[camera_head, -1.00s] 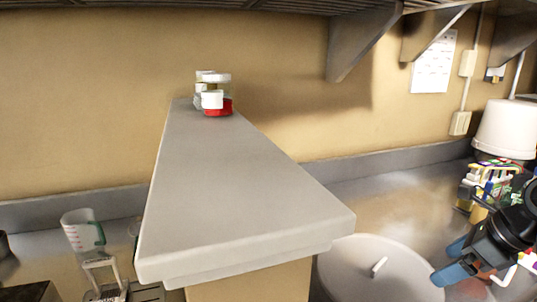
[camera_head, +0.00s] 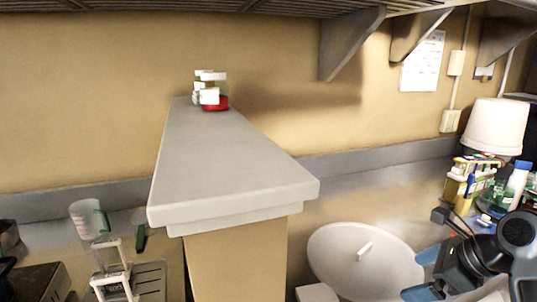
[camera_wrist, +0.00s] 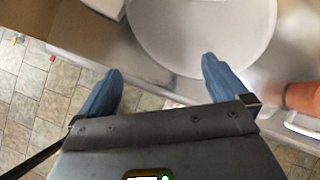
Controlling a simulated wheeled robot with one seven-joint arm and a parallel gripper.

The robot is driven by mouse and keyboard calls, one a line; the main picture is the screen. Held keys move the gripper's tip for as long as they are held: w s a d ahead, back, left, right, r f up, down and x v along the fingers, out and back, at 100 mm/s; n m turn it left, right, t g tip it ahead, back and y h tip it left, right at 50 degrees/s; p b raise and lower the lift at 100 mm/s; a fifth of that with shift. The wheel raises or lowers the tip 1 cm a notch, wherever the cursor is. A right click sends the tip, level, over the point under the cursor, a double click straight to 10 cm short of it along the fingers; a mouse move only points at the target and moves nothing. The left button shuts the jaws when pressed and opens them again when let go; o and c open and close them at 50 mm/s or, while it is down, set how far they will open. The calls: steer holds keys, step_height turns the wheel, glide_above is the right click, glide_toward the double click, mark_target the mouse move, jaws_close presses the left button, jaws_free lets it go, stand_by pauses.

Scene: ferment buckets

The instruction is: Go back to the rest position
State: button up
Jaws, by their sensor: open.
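My gripper (camera_wrist: 160,82) is open in the wrist view, with two blue fingers spread apart and nothing between them. In the head view my gripper (camera_head: 425,275) is at the lower right, to the right of the lid, partly cut off by the frame and hidden by my own wrist.
A grey-topped partition (camera_head: 225,165) stands in the middle, with small jars (camera_head: 210,92) at its far end. An upturned white bucket (camera_head: 497,125) and a rack of bottles (camera_head: 470,180) are at right. A measuring cup (camera_head: 88,220) is at left. A shelf (camera_head: 200,5) hangs above.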

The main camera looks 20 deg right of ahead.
steer(key=a+f+n, duration=0.1)
steer(key=a+f, duration=0.1)
steer(key=a, duration=0.1)
steer(key=a+f+n+t, duration=0.1)
steer(key=a+f, duration=0.1)
steer(key=a, duration=0.2)
steer(key=s+a+f+n+t, duration=0.1)
steer(key=a+f+n, duration=0.1)
steer(key=a+f, duration=0.1)
steer(key=shift+a+f, duration=0.1)
steer(key=shift+a, duration=0.25)
steer(key=s+a+f+n+t+h, duration=0.1)
steer(key=s+a+f+n+h, duration=0.1)
steer(key=s+a+n, duration=0.45)
steer(key=s+a+f+n+t+h, duration=0.1)
steer(key=s+a+f+n+t, duration=0.15)
steer(key=s, duration=0.65)
steer(key=s+r+n+t, duration=0.1)
steer(key=s+r+n, duration=0.4)
steer(key=s+n, duration=0.3)
steer(key=s+a+r+n+t+b, duration=0.1)
steer(key=s+r+n, duration=0.4)
steer(key=s+n, duration=0.3)
steer(key=shift+s+r, duration=0.25)
steer(key=shift+r, duration=0.15)
